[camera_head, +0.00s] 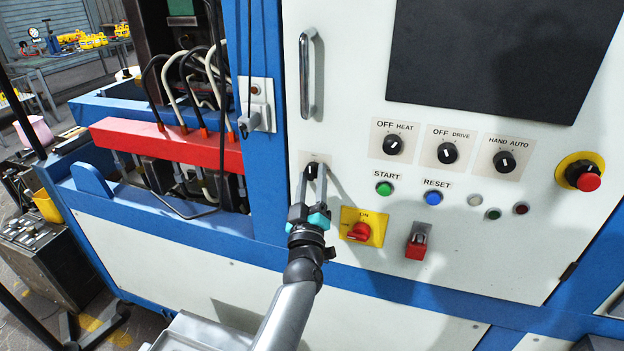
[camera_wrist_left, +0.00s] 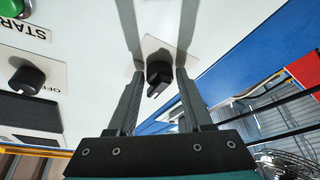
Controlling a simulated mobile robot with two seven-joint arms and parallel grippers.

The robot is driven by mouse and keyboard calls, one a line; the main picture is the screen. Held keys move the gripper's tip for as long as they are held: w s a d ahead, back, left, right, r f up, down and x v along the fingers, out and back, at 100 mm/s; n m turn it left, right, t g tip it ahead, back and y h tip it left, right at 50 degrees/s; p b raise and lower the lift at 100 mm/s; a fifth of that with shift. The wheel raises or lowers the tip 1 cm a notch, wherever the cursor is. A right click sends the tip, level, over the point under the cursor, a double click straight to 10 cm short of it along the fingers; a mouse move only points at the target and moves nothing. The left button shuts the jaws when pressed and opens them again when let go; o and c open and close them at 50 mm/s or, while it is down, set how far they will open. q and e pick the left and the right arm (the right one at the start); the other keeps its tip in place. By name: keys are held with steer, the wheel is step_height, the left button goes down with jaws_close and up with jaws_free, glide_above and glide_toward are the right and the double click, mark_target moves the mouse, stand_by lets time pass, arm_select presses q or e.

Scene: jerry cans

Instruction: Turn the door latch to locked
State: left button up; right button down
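The door latch is a small black knob (camera_head: 312,171) on a pale square plate, low on the left side of the white cabinet door (camera_head: 350,100). The knob (camera_wrist_left: 158,76) also shows in the left wrist view, with its raised grip angled across it. My left gripper (camera_head: 313,174) reaches up to the latch from below. Its two fingers stand apart on either side of the knob, and the left wrist view shows a gap at each side. The fingers partly hide the latch plate in the head view. My right gripper is not in view.
A metal door handle (camera_head: 308,72) stands above the latch. To the right are the HEAT knob (camera_head: 393,145), green START button (camera_head: 384,188) and a red rotary switch (camera_head: 359,231) on yellow. A red padlock-like part (camera_head: 417,245) sticks out nearby. Cables hang at the left.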

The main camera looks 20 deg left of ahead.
arm_select(q)
steer(key=o, duration=0.3)
steer(key=shift+s+d+f, duration=0.1)
steer(key=shift+s+f, duration=0.05)
steer(key=shift+s, duration=0.35)
steer(key=p+v, duration=0.3)
steer(key=v, duration=1.1)
steer(key=shift+f, duration=0.1)
steer(key=s+d+f+m+g+h+b, duration=0.1)
steer(key=s+f+m+g+h+b, duration=0.2)
steer(key=f, duration=0.9)
steer(key=s+d+f+m+g+h+b, duration=0.1)
steer(key=s+f+m+g+b, duration=0.2)
steer(key=f, duration=0.9)
steer(key=s+d+f+m+g+h+b, duration=0.1)
steer(key=s+f+m+g+h+b, duration=0.3)
steer(key=f, duration=0.8)
steer(key=s+a+f+m+g+y+b, duration=0.1)
steer(key=s+a+f+g, duration=0.3)
steer(key=s+f, duration=0.8)
steer(key=s+a+f+m+g+y+b, duration=0.1)
steer(key=s+a+f+g+b, duration=0.3)
steer(key=s+f, duration=0.8)
steer(key=s+g+y, duration=0.1)
steer(key=s+g, duration=0.1)
steer(key=s, duration=0.5)
steer(key=shift+a+y, duration=0.2)
steer(key=shift+y, duration=0.2)
